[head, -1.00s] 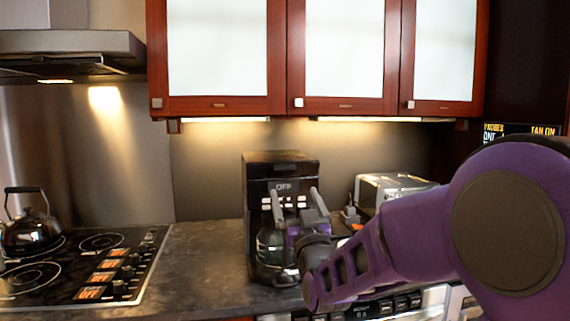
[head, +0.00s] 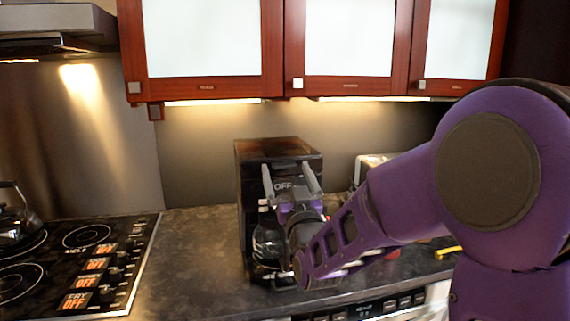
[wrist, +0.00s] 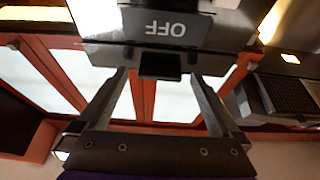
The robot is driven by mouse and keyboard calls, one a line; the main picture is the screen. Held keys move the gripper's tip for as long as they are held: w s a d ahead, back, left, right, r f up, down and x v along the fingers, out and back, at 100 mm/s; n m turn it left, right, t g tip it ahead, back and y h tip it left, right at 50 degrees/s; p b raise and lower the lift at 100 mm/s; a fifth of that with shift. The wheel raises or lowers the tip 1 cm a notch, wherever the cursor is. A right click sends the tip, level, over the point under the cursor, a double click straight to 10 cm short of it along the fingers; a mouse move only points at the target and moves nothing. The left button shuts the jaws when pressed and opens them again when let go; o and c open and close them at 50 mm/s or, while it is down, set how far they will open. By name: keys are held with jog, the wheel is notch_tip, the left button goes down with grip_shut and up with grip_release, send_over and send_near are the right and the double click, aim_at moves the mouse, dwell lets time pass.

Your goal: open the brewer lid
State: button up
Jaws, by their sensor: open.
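The black brewer (head: 278,152) stands on the counter against the back wall, with an OFF label on its upper front. Its lid, on top, looks down flat. A dark carafe (head: 267,243) sits in its lower part, partly behind my arm. My gripper (head: 291,180) is in front of the brewer's upper front, fingers pointing up and spread around the OFF label. In the wrist view, the open fingers (wrist: 160,80) lie either side of a small dark tab (wrist: 160,66) below the brewer's OFF panel (wrist: 165,27). Nothing is between the fingers' grip. I cannot tell whether they touch the brewer.
A toaster (head: 371,165) stands right of the brewer, partly behind my arm. A stove (head: 75,265) with a kettle (head: 12,220) is at the left. Red cabinets (head: 200,88) hang above. The counter (head: 195,250) left of the brewer is clear.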

dwell(0.3)
grip_shut()
dwell(0.4)
jog(key=shift+r, duration=0.1)
